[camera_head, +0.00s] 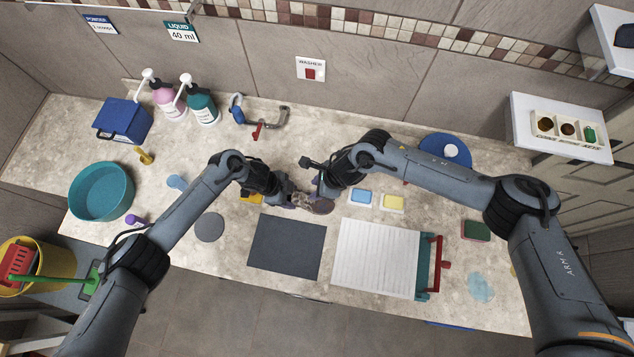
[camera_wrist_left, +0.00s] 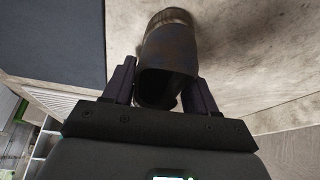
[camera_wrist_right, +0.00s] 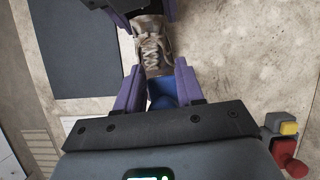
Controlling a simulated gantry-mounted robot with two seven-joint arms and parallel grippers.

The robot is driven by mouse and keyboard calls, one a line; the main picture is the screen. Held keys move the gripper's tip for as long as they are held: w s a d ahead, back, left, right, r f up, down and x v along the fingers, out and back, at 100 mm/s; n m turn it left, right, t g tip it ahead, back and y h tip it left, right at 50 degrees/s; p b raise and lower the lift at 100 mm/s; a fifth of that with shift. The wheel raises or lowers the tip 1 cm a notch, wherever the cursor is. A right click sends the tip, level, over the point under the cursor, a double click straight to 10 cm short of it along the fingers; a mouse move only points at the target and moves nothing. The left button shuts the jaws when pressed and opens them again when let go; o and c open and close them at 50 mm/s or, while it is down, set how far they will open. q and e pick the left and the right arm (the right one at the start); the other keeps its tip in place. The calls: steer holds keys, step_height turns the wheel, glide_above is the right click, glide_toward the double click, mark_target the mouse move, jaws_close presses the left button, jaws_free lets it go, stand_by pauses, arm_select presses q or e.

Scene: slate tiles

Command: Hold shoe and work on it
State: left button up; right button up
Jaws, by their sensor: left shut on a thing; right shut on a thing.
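A brown, dirty-looking laced shoe (camera_head: 319,206) is held at the middle of the counter. My left gripper (camera_head: 291,199) is shut on its heel end; the left wrist view shows the dark shoe opening (camera_wrist_left: 168,60) between the fingers. The right wrist view shows its laces and toe (camera_wrist_right: 152,46). My right gripper (camera_head: 316,187) is shut on a blue item (camera_wrist_right: 162,92) close to the shoe's toe. Most of that item is hidden between the fingers, and I cannot tell whether it touches the shoe.
A dark mat (camera_head: 287,248) and a white ribbed mat (camera_head: 376,259) lie in front. A teal basin (camera_head: 101,191) and pump bottles (camera_head: 200,103) stand left. A blue round dish (camera_head: 445,150) is at back right.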

steer(key=shift+r, duration=2.4)
steer(key=shift+f, duration=0.1)
